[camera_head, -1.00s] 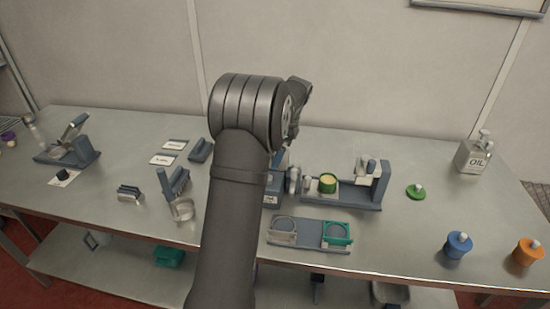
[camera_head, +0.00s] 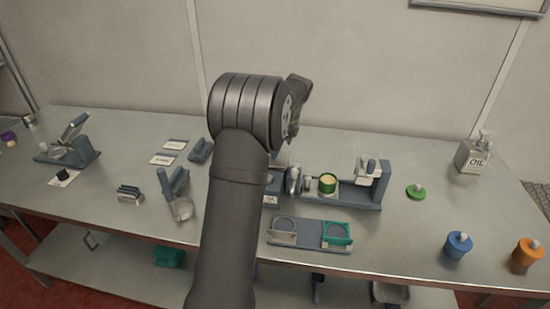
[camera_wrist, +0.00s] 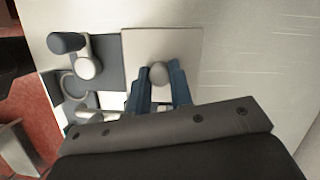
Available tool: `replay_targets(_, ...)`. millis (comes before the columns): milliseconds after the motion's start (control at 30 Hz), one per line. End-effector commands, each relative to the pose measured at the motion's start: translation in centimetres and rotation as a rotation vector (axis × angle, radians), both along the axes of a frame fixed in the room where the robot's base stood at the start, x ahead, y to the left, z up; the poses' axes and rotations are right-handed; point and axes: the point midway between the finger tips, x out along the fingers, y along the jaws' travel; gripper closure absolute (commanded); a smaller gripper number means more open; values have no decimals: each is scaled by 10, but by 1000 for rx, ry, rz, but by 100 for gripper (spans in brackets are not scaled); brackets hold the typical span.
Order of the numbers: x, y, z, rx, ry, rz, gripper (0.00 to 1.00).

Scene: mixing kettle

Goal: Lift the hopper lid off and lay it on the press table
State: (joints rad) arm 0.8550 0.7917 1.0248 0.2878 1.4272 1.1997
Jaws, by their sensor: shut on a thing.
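In the wrist view my gripper (camera_wrist: 160,72) has its two blue fingers closed around a round grey knob (camera_wrist: 157,74). The knob sits on a flat, pale, square plate (camera_wrist: 162,42), which looks like the hopper lid. I cannot tell whether the plate rests on something or hangs clear. In the head view my arm hides my gripper and the lid. A blue-grey block with a white label (camera_head: 271,198), partly behind my arm, may be the hopper's body. I cannot tell which station is the press table.
A blue-grey machine base (camera_head: 345,195) carries a green-rimmed cup (camera_head: 327,184). A two-ring plate (camera_head: 309,234) lies in front. A green lid (camera_head: 416,192), blue pot (camera_head: 457,246), orange pot (camera_head: 527,253) and oil can (camera_head: 472,156) stand right.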

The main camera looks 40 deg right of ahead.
Motion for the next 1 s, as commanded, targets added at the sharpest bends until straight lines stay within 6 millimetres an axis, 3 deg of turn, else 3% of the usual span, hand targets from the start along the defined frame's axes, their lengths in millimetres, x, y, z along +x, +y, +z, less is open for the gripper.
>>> replay_targets(800, 0, 0, 43, -1, 0, 0, 100)
replay_targets(1000, 0, 0, 45, 0, 0, 0, 100)
